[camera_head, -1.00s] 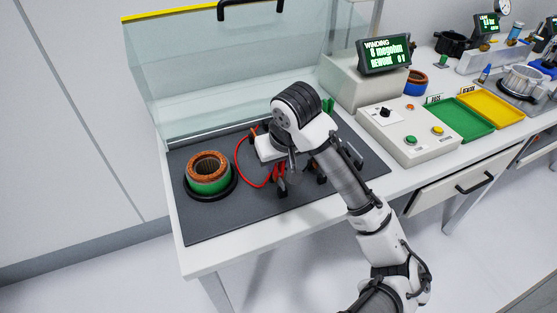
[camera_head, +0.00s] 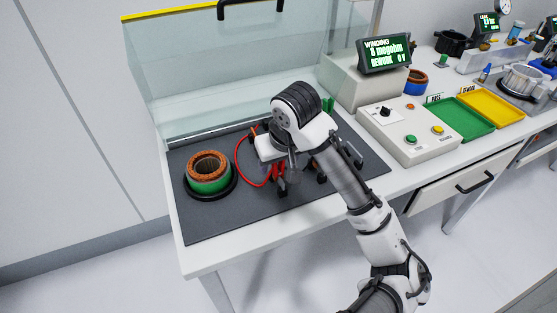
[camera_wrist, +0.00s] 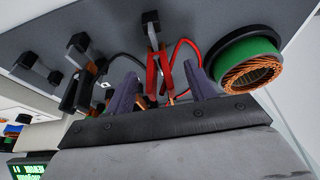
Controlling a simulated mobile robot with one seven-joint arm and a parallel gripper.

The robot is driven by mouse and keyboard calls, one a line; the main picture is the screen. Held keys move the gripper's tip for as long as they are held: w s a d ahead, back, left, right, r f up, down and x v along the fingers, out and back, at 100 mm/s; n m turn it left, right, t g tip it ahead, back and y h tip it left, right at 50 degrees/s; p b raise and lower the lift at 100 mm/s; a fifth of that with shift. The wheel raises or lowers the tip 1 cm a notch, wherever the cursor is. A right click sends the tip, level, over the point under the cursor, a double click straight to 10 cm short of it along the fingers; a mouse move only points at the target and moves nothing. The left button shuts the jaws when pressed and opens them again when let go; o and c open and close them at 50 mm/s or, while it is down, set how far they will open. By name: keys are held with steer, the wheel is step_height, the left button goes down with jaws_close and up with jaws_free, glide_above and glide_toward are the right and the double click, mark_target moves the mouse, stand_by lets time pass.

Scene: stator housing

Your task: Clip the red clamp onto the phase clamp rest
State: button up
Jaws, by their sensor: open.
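The red clamp (camera_wrist: 164,76) stands between the two fingers of my gripper (camera_wrist: 162,92) in the wrist view. The fingers are apart, with visible gaps on both sides of the clamp. The clamp's far end meets a black-topped post (camera_wrist: 151,22), apparently the phase clamp rest; I cannot tell whether it is clipped on. A red lead (camera_wrist: 190,45) curves away from it and also shows in the head view (camera_head: 240,160).
A green stator with copper windings (camera_head: 208,172) sits on the left of the mat (camera_head: 215,222). A black clamp (camera_wrist: 75,88) and another black post (camera_wrist: 78,44) stand beside my gripper. A glass guard (camera_head: 230,75) rises behind; a control box (camera_head: 405,135) is right.

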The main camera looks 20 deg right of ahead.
steer(key=shift+r, duration=0.25)
steer(key=shift+p+v, duration=2)
steer(key=shift+p, duration=0.25)
steer(key=v, duration=1.3)
steer(key=shift+s+r, duration=0.25)
steer(key=shift+r, duration=0.1)
